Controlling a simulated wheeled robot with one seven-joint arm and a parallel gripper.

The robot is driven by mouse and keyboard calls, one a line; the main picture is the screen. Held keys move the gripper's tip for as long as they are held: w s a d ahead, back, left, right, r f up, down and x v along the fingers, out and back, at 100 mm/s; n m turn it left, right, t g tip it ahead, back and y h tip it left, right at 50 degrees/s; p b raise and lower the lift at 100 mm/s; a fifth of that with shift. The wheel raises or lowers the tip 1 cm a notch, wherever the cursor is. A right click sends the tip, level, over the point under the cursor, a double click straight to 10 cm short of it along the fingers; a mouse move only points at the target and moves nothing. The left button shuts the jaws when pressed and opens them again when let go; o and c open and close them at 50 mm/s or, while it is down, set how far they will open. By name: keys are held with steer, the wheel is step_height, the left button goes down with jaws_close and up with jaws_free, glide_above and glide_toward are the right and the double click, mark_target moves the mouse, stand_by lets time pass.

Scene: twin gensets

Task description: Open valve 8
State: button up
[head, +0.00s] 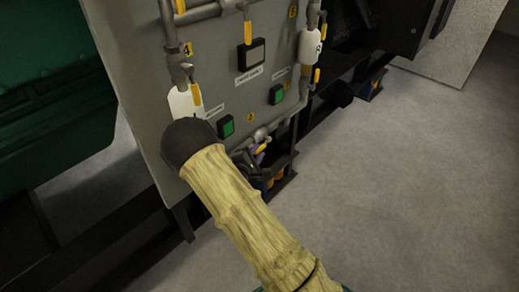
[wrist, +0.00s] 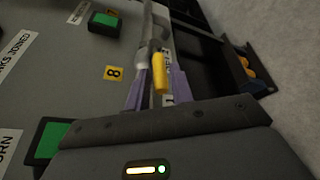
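The yellow tag 8 (wrist: 113,72) is on the grey panel, left of a pipe with a yellow valve handle (wrist: 160,73). My gripper (wrist: 157,84) has two purple fingers apart, one on each side of this handle in the picture. I cannot tell whether either finger touches it. In the head view the handle (head: 261,148) is low on the panel, beside the tag 8 (head: 250,117).
The grey panel (head: 150,75) carries other yellow-handled valves, such as the one by tag 4 (head: 196,95), and green buttons (head: 226,126). A dark frame rail (head: 130,235) runs beneath. Open concrete floor (head: 400,180) lies to the right.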

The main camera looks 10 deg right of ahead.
steer(key=p+v, duration=0.3)
steer(key=v, duration=1.2)
